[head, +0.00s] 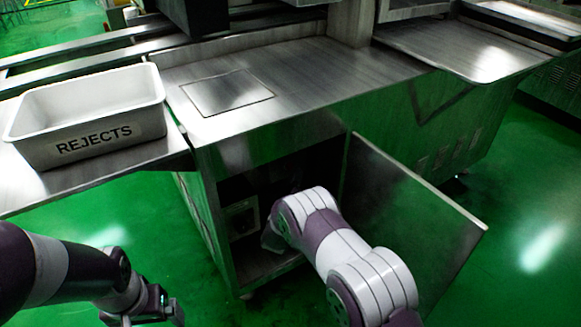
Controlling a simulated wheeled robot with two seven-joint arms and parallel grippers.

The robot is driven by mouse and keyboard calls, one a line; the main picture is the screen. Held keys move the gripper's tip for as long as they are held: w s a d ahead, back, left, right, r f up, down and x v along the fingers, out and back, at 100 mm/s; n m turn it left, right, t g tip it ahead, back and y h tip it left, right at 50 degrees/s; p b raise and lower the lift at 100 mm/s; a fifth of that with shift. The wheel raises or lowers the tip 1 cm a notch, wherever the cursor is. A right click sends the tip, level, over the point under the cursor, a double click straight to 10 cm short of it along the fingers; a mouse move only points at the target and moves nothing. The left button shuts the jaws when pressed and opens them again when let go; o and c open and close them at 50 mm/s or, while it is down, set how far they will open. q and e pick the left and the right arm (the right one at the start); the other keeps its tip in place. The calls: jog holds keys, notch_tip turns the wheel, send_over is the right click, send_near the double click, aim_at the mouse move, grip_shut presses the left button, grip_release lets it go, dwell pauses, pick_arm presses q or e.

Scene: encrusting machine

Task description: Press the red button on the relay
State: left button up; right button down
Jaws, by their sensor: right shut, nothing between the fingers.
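The relay seems to be the pale box (239,219) inside the dark open cabinet under the steel machine. Its red button does not show; my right wrist and the shadow hide part of that area. My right arm reaches into the cabinet opening. My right gripper (270,240) is shut and empty, just right of the box and mostly hidden by its own wrist. I cannot tell whether it touches the box. My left gripper (150,312) hangs low at the bottom left, outside the cabinet; its finger gap is unclear.
The cabinet door (420,215) stands open to the right of my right arm. A white bin (95,105) labelled REJECTS sits on a steel shelf at the left. The steel worktop (310,65) lies above the opening. Green floor (535,205) is clear at the right.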

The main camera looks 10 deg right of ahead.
jog(key=shift+w, duration=0.1)
jog(key=shift+w+a, duration=0.15)
jog(key=shift+w, duration=0.1)
jog(key=shift+w+a+b, duration=0.15)
jog(key=shift+w+b, duration=0.2)
jog(key=shift+b, duration=0.15)
dwell(0.4)
jog(key=shift+s+d+p, duration=0.3)
jog(key=shift+s+p, duration=0.45)
jog(key=shift+r, duration=0.1)
